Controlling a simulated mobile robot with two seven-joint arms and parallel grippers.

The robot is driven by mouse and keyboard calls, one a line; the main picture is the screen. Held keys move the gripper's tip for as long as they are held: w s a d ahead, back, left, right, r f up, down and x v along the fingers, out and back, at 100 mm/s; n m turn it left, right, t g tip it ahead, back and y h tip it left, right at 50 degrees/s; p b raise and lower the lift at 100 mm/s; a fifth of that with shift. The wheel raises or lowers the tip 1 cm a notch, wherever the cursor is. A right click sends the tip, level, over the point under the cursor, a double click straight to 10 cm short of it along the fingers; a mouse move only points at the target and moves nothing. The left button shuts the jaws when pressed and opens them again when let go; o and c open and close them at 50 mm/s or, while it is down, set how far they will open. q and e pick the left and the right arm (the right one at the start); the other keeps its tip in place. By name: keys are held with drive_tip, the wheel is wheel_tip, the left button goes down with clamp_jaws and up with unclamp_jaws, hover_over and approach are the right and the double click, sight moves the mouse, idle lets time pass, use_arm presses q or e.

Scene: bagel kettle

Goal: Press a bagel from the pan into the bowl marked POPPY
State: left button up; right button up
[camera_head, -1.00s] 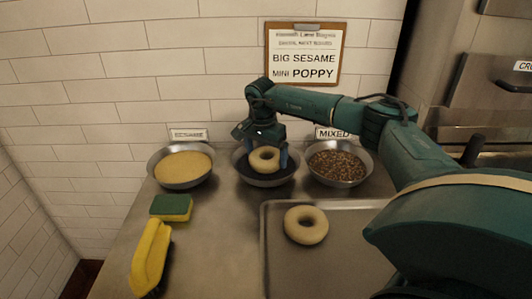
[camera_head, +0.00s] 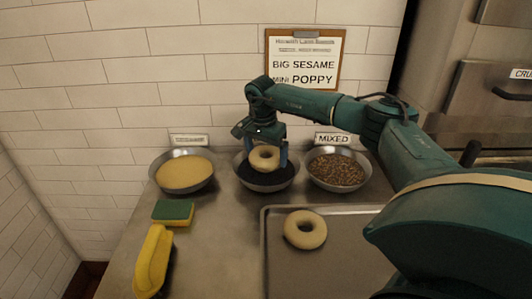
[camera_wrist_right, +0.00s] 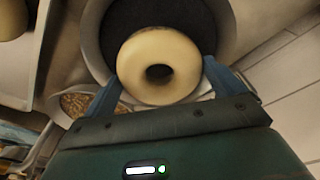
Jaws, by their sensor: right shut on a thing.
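My right gripper (camera_head: 266,158) is shut on a pale bagel (camera_head: 264,154), with a blue finger on each side of it. The bagel is held over the middle bowl (camera_head: 243,180), which holds a dark, nearly black topping. In the right wrist view the same bagel (camera_wrist_right: 160,52) sits between the fingers, with the dark bowl (camera_wrist_right: 90,30) behind it. A gap to the topping seems to show, but the height is hard to judge. The middle bowl's label is hidden behind my arm. A larger bagel (camera_head: 305,229) lies on the metal pan (camera_head: 345,260). My left gripper is not in view.
A bowl of pale seeds (camera_head: 184,172) stands left, and a bowl of mixed seeds (camera_head: 337,171) marked MIXED stands right. A green and yellow sponge (camera_head: 173,213) and a yellow object (camera_head: 152,262) lie front left. A clipboard sign (camera_head: 306,60) hangs on the tiled wall.

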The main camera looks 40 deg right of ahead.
use_arm(q)
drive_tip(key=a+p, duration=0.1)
drive_tip(key=p, duration=0.2)
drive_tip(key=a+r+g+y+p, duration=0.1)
drive_tip(key=p, duration=0.2)
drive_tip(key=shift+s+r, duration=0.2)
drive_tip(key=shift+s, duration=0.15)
use_arm(e)
wheel_tip(320, 180, up, 8)
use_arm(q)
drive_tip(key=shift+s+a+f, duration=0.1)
use_arm(e)
drive_tip(key=shift+f, duration=0.1)
